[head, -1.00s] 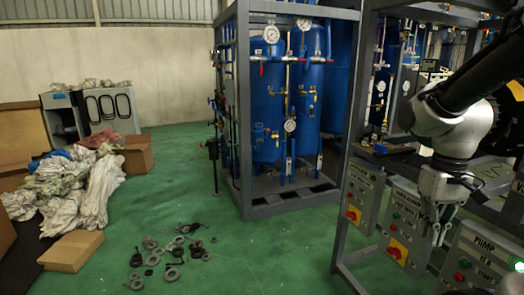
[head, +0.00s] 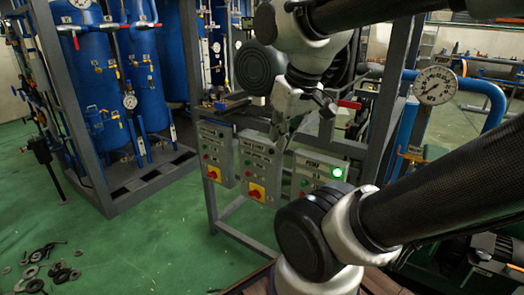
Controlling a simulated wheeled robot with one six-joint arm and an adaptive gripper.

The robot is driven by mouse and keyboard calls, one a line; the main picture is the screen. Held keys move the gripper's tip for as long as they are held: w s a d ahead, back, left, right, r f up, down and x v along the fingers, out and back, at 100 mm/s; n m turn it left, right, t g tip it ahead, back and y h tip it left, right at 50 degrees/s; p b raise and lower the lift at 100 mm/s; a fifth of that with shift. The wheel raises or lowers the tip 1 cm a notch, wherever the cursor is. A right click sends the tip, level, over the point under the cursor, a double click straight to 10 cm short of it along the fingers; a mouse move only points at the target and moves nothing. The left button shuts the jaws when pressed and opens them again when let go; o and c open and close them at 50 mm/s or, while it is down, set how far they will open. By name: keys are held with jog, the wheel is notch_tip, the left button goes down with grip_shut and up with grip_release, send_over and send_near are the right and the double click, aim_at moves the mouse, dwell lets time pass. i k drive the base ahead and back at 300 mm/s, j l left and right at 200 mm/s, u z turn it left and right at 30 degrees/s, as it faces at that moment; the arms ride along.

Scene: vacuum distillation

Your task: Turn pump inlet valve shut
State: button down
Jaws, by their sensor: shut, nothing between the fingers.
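My gripper (head: 278,132) is in the upper middle of the head view. It is shut and empty, pointing down in front of the control boxes. A red lever handle (head: 349,104) shows just right of my gripper, apart from the fingertips. I cannot tell whether it belongs to the pump inlet valve. No readable label marks the pump inlet valve.
The pump control box (head: 318,172) with a lit green lamp hangs beside two grey boxes with red knobs (head: 256,192). Blue tanks in a grey frame (head: 70,110) stand at left. Grey rings (head: 40,268) lie on the green floor. My arm covers the lower right.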

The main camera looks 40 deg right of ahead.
aim_at(346, 104)
jog(key=z, duration=1.35)
